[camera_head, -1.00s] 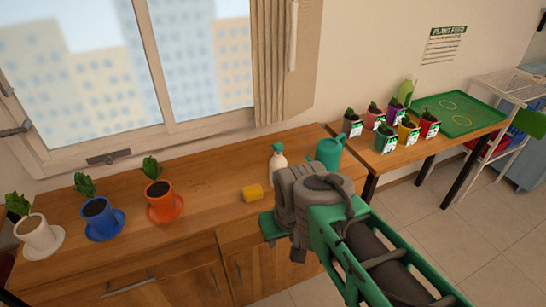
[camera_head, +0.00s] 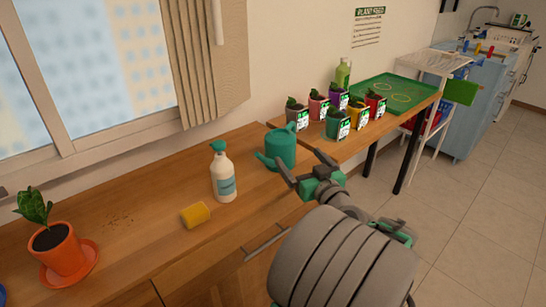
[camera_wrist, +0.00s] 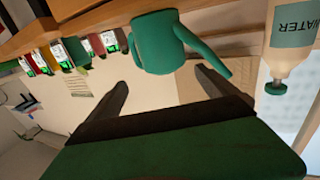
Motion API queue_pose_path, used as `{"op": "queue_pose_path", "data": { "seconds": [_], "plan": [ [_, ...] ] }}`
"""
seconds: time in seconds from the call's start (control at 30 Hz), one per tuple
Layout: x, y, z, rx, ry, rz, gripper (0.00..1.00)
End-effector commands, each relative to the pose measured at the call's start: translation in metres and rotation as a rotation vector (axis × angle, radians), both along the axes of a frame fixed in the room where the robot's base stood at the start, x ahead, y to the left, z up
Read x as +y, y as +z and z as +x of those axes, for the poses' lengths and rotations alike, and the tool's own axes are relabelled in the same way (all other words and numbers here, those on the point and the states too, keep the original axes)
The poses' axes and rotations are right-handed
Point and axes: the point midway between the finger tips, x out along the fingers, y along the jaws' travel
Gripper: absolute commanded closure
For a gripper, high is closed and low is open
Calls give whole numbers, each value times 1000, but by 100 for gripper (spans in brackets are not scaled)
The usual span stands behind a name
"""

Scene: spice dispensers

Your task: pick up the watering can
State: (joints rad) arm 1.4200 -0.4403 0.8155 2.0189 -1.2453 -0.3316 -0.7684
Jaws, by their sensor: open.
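The green watering can (camera_head: 281,149) stands upright on the wooden counter (camera_head: 150,215), near its right end. My gripper (camera_head: 301,161) is open and empty, on the near right side of the can in the head view, and one finger overlaps the can's lower edge. In the wrist view, which looks upside down, the can (camera_wrist: 157,42) lies just beyond and between my two spread fingers (camera_wrist: 163,82). Its spout points right there, toward the bottle. The fingers appear apart from the can.
A yellow sponge-like block (camera_head: 195,215) and an orange potted plant (camera_head: 60,250) are further left. Several small potted plants (camera_head: 338,122) and a green tray (camera_head: 390,94) are on the table at right.

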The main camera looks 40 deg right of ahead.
Motion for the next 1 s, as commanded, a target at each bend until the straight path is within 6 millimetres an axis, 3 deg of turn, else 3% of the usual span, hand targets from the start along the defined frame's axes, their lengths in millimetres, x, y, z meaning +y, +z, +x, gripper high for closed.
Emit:
{"op": "queue_pose_path", "data": {
  "seconds": [0.2, 0.63, 0.9, 1.0],
  "plan": [
    [-4, 3, 48, -3, 22, -1, 3],
    [-23, 3, 110, -1, 18, 0, 3],
    [-27, 3, 115, -1, 12, 0, 3],
    [-27, 3, 115, 0, 12, 1, 11]
  ]
}}
